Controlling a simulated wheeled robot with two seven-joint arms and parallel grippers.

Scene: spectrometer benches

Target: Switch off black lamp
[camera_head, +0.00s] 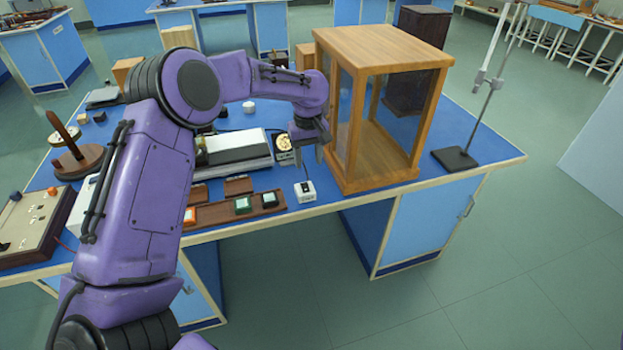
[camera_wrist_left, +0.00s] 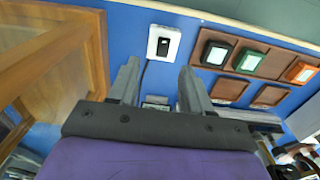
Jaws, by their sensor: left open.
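A small white switch box (camera_head: 306,192) with a black rocker sits near the front edge of the blue bench. It also shows in the left wrist view (camera_wrist_left: 153,47), with a dark cable running from it toward my fingers. My left gripper (camera_head: 309,150) is above the bench, behind and above the switch box, pointing down. In the left wrist view its two fingers (camera_wrist_left: 160,88) are apart with nothing held between them, and the switch box lies beyond their tips. I cannot pick out a black lamp for certain. My right gripper is not in view.
A wood-framed glass cabinet (camera_head: 343,110) stands close to the right of my gripper. A brown wooden tray (camera_head: 213,212) with green and orange square pieces lies left of the switch box. A retort stand (camera_head: 455,158) is at the right end. The bench's front edge is close to the switch box.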

